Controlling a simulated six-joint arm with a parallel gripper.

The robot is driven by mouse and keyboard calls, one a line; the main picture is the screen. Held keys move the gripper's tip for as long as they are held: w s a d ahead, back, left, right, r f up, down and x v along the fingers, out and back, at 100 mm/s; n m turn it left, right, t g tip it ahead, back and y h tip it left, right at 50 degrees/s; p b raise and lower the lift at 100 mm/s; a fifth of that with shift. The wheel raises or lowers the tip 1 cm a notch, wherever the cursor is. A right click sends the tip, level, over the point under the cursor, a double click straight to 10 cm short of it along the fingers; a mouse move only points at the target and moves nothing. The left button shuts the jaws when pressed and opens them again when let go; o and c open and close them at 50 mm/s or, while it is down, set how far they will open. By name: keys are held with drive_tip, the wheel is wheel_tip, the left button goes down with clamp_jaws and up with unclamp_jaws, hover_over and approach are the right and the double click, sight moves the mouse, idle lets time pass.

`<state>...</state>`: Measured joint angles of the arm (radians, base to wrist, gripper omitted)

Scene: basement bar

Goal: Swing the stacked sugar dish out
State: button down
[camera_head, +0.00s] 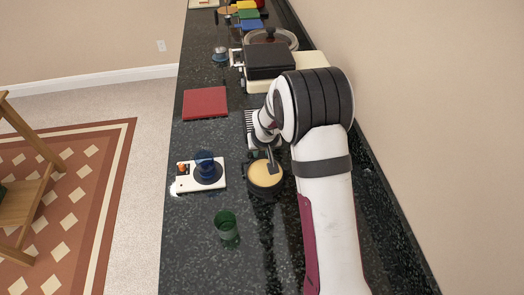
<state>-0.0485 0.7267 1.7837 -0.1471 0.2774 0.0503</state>
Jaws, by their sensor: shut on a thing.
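A round dark dish with a pale yellow inside (260,179) is on the black counter, just below my gripper in the picture; I take it as the sugar dish. It seems to sit on another dark piece, but I cannot tell clearly what is beneath it. My gripper (271,163) reaches in from the right and is shut on the dish at its upper right rim. The fingers and part of the rim overlap, so the exact contact is hard to see. I cannot tell whether the dish is lifted.
Left of the dish is a white board (184,185) with a blue glass (205,158) and small orange item. A green glass (227,226) stands in front. A red mat (205,102) and a black-lidded appliance (269,61) lie farther back. The counter's left front is clear.

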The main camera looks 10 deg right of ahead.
idle(0.6)
drive_tip(key=d+m, duration=0.1)
drive_tip(key=w+m+h, duration=0.1)
drive_tip(key=m, duration=0.1)
drive_tip(key=shift+w+d, duration=0.3)
drive_tip(key=shift+d, duration=0.1)
drive_tip(key=d+m, duration=0.1)
drive_tip(key=w+d+m+h, duration=0.1)
drive_tip(key=m, duration=0.1)
drive_tip(key=d+m, duration=0.1)
drive_tip(key=m, duration=0.1)
drive_tip(key=d+m+g+h, duration=0.1)
drive_tip(key=m, duration=0.1)
drive_tip(key=shift+w+d+h, duration=0.1)
drive_tip(key=shift+d+h, duration=0.2)
drive_tip(key=shift+d, duration=0.1)
drive_tip(key=shift+d+m+g, duration=0.7)
drive_tip(key=shift+d+m, duration=0.15)
drive_tip(key=shift+m, duration=0.35)
drive_tip(key=shift+s+d, duration=0.1)
drive_tip(key=shift+s, duration=0.1)
drive_tip(key=c, duration=0.6)
unclamp_jaws()
drive_tip(key=shift+c, duration=0.2)
